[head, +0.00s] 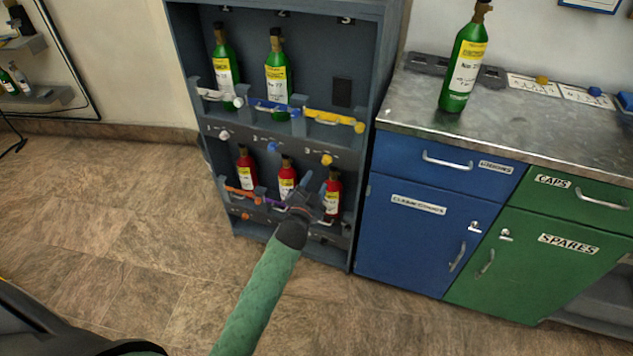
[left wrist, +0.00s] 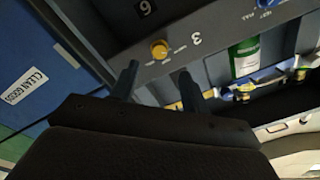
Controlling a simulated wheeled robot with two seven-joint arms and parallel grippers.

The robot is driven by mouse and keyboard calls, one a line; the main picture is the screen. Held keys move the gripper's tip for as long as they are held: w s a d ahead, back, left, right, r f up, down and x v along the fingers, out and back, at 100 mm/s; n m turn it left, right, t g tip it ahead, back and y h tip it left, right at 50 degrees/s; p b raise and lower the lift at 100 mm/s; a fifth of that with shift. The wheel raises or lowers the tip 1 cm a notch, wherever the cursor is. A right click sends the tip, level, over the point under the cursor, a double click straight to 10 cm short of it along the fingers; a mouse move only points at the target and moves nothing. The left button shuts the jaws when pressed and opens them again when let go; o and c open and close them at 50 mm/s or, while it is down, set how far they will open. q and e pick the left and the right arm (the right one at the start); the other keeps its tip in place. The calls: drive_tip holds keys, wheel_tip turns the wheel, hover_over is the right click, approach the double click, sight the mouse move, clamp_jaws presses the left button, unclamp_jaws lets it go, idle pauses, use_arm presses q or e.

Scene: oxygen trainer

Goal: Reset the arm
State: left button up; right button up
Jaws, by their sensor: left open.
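My left arm, in a green sleeve, reaches up from the bottom of the head view. My left gripper (head: 312,193) is in front of the lower shelf of the cylinder rack, by the rightmost red cylinder (head: 333,190). Its two fingers stand apart with nothing seen between them. In the left wrist view the open fingers (left wrist: 157,84) point at the rack's panel, near a yellow knob (left wrist: 159,49) and the number 3. I cannot tell from these views whether the fingers touch the rack. My right gripper is not in view.
The grey rack (head: 370,120) holds green cylinders (head: 276,75) above and red ones below, behind coloured bars. A blue cabinet (head: 405,245) and a green cabinet (head: 525,262) stand to its right. A green cylinder (head: 465,60) stands on the metal counter (head: 535,115). The floor at left is clear.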

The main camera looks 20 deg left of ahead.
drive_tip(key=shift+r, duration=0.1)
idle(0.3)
use_arm(q)
drive_tip(key=s+a+f+n+g+y, duration=0.2)
drive_tip(key=s+f+n+g, duration=0.25)
drive_tip(key=g, duration=0.25)
drive_tip(key=s+d+r+g+h+p, duration=0.1)
drive_tip(key=s+d+g+p, duration=0.1)
drive_tip(key=s, duration=1)
drive_tip(key=s+d+n+g+h+p, duration=0.1)
drive_tip(key=s+d+g+p, duration=0.2)
drive_tip(key=s, duration=1)
drive_tip(key=s+d+r+g+h+p, duration=0.1)
drive_tip(key=s+d+g+p, duration=0.2)
drive_tip(key=s, duration=0.9)
drive_tip(key=d+g, duration=0.1)
drive_tip(key=d, duration=0.2)
drive_tip(key=shift+s+d+r, duration=0.25)
drive_tip(key=shift+s+r, duration=0.05)
drive_tip(key=shift+r, duration=0.05)
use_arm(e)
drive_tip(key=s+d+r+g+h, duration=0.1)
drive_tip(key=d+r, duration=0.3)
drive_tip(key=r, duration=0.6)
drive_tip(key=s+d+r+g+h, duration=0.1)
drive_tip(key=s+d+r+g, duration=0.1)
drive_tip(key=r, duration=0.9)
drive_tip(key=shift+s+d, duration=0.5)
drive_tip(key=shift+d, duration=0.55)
